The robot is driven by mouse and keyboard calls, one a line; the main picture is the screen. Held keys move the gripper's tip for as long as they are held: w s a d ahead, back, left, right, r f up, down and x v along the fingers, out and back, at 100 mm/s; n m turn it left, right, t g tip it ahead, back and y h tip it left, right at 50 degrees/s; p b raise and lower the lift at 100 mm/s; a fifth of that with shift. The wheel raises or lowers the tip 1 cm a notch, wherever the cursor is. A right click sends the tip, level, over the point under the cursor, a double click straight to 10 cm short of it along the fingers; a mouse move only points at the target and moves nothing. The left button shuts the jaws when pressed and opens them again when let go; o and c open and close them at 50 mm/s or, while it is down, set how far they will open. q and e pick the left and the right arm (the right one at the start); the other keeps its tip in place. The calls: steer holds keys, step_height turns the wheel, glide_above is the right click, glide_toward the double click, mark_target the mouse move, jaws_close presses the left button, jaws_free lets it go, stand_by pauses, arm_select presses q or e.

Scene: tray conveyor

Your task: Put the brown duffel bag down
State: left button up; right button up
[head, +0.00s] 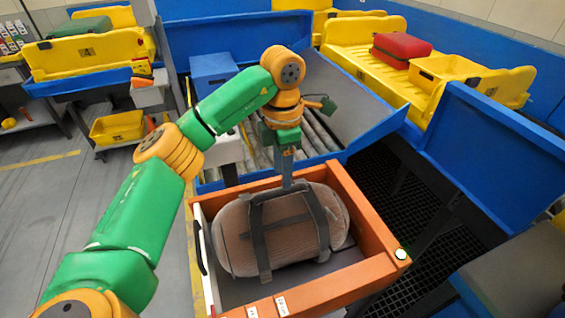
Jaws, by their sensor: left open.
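The brown duffel bag (235,234) with dark straps lies on its side in an orange-walled tray (350,279) in the middle of the head view. It rests on the tray's dark floor. My left gripper (287,184) points down just over the bag's top, at its strap handles. The gripper is open, and its fingertips are partly lost against the dark straps. I cannot tell whether they touch the bag. My right gripper is not in view.
A blue-walled roller conveyor (371,131) lies behind the tray, with a blue box (211,73) at its left. Yellow trays stand beyond, one with a red suitcase (401,47). A dark grating (374,187) lies right of the tray. Grey floor (45,220) is open at left.

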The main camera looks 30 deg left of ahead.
arm_select(q)
step_height(320, 180, up, 5)
steer(key=shift+f+p, duration=0.1)
steer(key=shift+p, duration=0.5)
